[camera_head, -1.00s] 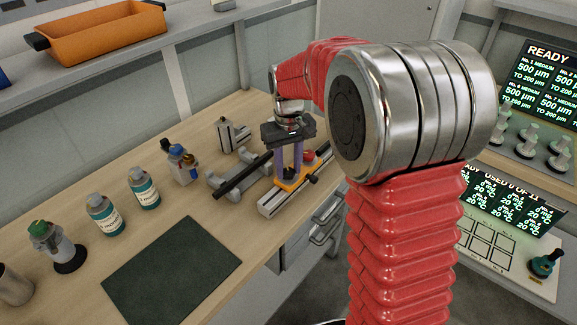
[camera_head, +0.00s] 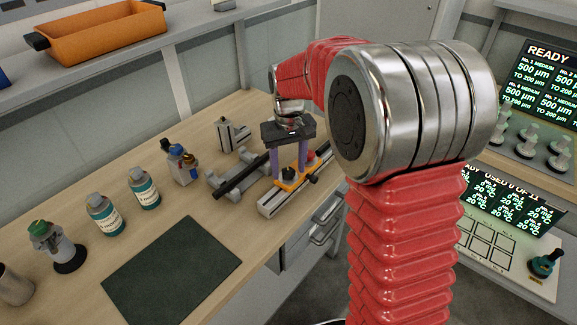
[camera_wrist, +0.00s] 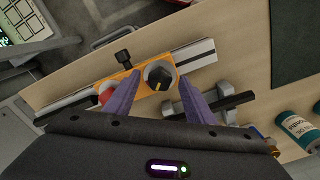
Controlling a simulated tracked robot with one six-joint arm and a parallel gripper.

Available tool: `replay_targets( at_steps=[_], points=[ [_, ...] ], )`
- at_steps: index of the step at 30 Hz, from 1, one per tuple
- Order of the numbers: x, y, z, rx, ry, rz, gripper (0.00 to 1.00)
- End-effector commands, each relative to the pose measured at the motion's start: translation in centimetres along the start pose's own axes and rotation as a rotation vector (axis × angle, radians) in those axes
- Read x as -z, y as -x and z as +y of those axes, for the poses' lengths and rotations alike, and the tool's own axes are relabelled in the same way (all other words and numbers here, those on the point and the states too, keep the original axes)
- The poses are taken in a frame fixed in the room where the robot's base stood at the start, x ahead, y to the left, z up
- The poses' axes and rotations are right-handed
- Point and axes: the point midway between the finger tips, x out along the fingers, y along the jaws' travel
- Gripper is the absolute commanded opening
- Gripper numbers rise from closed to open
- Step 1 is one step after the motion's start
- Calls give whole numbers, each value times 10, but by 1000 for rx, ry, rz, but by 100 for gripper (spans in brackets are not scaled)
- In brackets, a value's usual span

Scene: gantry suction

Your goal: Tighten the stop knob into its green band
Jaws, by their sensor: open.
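A round black knob with a yellow pointer line (camera_wrist: 159,75) sits on an orange carriage (camera_wrist: 137,92) on a metal rail (camera_wrist: 196,56). It also shows in the head view (camera_head: 288,173). A grey ring surrounds the knob; I cannot make out a green band. A red knob (camera_wrist: 106,95) and a black side screw (camera_wrist: 123,57) are on the same carriage; I cannot tell for sure which is the stop knob. My gripper (camera_wrist: 161,79) points down over the carriage, open. Its purple fingers stand either side of the black knob, apart from it in the wrist view.
A grey stand with a black bar (camera_head: 240,178) lies beside the rail. Bottles (camera_head: 105,214) and a dark mat (camera_head: 172,270) are on the wooden bench to the left. An orange tray (camera_head: 105,35) is on the shelf. Lit panels (camera_head: 545,85) stand at the right.

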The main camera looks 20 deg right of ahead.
Motion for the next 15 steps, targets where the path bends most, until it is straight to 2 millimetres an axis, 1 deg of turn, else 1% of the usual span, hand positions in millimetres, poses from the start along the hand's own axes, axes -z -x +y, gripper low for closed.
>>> replay_targets(
  at_steps=[5, 11, 15],
  points=[
    [0, 11, 0, 0, 0, 1, 49],
    [1, 40, 0, 0, 0, 3, 49],
    [1, 65, 0, 0, 0, 4, 49]
  ],
)
